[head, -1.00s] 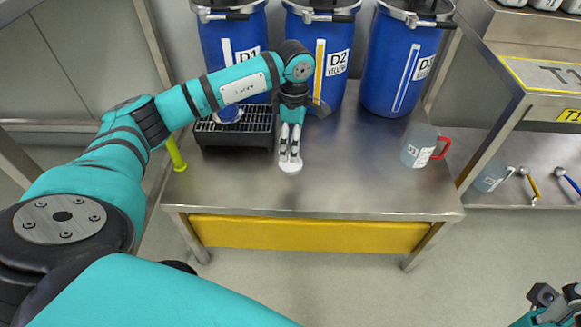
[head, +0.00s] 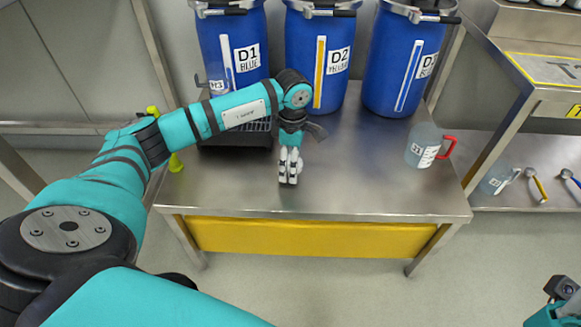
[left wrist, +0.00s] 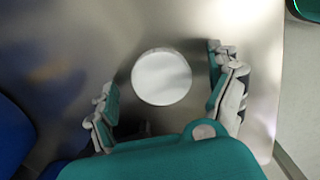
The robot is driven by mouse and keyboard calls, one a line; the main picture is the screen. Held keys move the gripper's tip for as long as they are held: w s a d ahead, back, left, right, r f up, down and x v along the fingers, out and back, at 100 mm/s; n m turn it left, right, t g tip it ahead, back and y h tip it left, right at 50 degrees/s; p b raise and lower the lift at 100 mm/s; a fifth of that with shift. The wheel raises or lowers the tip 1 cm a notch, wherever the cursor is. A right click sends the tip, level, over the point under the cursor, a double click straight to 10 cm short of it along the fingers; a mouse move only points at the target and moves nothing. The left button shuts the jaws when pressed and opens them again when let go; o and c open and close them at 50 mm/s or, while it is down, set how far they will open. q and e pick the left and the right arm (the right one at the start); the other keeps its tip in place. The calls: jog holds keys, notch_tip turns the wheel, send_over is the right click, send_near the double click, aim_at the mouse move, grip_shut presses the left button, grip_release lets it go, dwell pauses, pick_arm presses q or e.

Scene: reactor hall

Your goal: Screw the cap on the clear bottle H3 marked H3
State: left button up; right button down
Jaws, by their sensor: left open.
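A white round disc, likely the cap, lies flat on the steel table and shows in the left wrist view (left wrist: 161,77). It sits between the spread fingers of my open left gripper (left wrist: 172,90), with a gap on each side. In the head view my left gripper (head: 289,171) points down over the table and hides most or all of the disc. The clear bottle H3 (head: 217,86) shows partly above my left forearm, in front of the D1 drum. Its lower part is hidden by my arm. My right gripper (head: 562,290) is partly visible at the lower right, away from the table.
Blue drums D1 (head: 247,58), D2 (head: 336,62) and D3 (head: 425,66) line the table's back. A black grated tray (head: 237,138) is behind my left arm. A jug with a red handle (head: 424,148) stands at the right. The table's front (head: 340,200) is clear.

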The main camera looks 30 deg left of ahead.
dwell(0.3)
pick_arm(q)
jog(key=c, duration=0.9)
jog(key=shift+c, duration=0.2)
jog(key=shift+r, duration=0.1)
